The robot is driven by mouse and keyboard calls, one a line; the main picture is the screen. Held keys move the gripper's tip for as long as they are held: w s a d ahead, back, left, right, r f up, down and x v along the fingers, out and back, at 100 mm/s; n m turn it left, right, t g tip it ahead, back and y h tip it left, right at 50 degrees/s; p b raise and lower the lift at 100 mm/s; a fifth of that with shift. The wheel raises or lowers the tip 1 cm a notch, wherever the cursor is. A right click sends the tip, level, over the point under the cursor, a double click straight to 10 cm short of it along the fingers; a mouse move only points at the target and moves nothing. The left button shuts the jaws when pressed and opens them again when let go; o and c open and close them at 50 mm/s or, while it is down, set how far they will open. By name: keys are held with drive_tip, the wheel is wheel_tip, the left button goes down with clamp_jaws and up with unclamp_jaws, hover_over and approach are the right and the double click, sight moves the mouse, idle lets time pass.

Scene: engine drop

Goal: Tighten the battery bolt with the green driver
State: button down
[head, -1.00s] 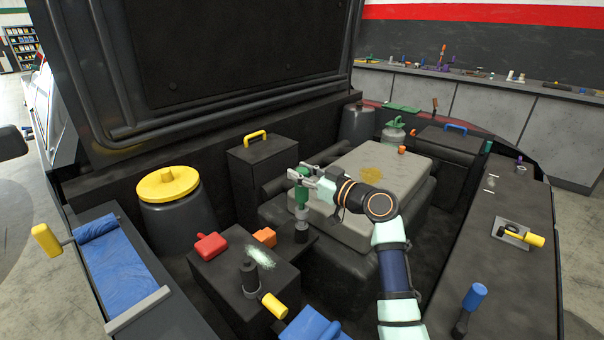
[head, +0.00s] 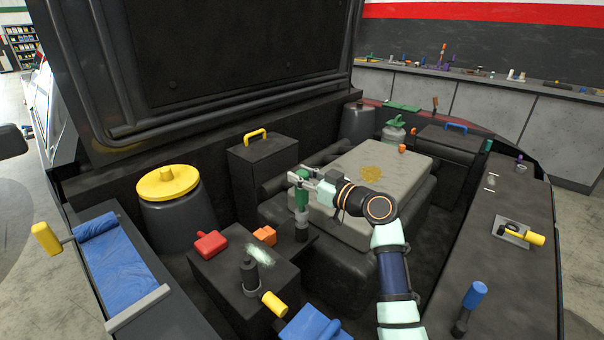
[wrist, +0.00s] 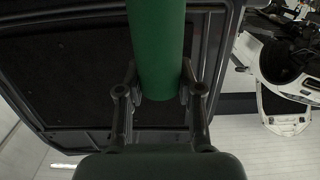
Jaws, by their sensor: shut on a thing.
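My gripper (head: 302,179) is shut on the green driver (head: 301,200) and holds it upright, with its grey lower part (head: 301,224) pointing down. In the wrist view the green handle (wrist: 157,45) sits between the two fingers. The driver is over the right rear part of the dark battery box (head: 228,275), by a dark fitting under its lower end. The bolt itself cannot be made out, and I cannot tell whether the driver's tip touches it.
A red cap (head: 210,244), an orange cap (head: 265,236) and a yellow-handled tool (head: 273,304) are on the box. The grey engine cover (head: 375,185) lies under my arm. The raised hood (head: 220,60) stands behind. A blue-handled tool (head: 474,296) is at right.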

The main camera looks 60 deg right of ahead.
drive_tip(key=shift+f, duration=1)
drive_tip(key=c, duration=1.5)
unclamp_jaws()
clamp_jaws()
drive_tip(key=shift+r, duration=0.25)
drive_tip(key=shift+p, duration=0.45)
